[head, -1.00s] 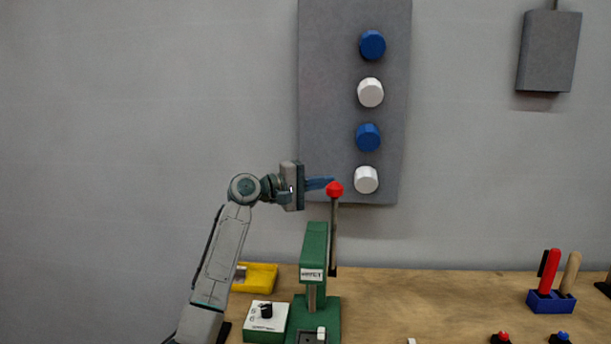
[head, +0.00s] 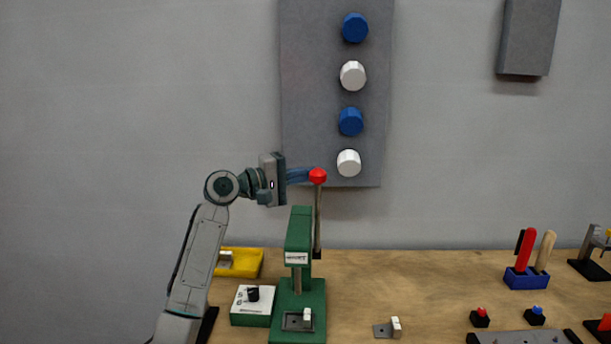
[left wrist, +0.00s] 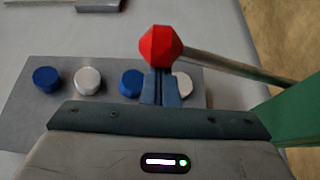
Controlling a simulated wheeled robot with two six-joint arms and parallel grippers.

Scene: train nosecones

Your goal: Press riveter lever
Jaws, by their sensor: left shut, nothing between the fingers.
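The green riveter (head: 299,240) stands on the bench with its lever (head: 318,222) upright at its right side. A red knob (head: 317,176) tops the lever. My left gripper (head: 304,175) is shut and empty, its blue fingers pointing right with the tips at the knob's left side. In the left wrist view the red knob (left wrist: 160,46) sits right at the fingertips (left wrist: 160,75) and hides their ends, so I cannot tell whether they touch. The lever rod (left wrist: 235,66) runs from the knob to the right, toward the green riveter body (left wrist: 295,110). My right gripper is not in view.
A white-topped box with a black dial (head: 252,297) stands left of the riveter, with a yellow tray (head: 240,262) behind. A small metal bracket (head: 393,328) lies to the right. A blue tool holder (head: 526,279) and push buttons (head: 480,317) stand farther right.

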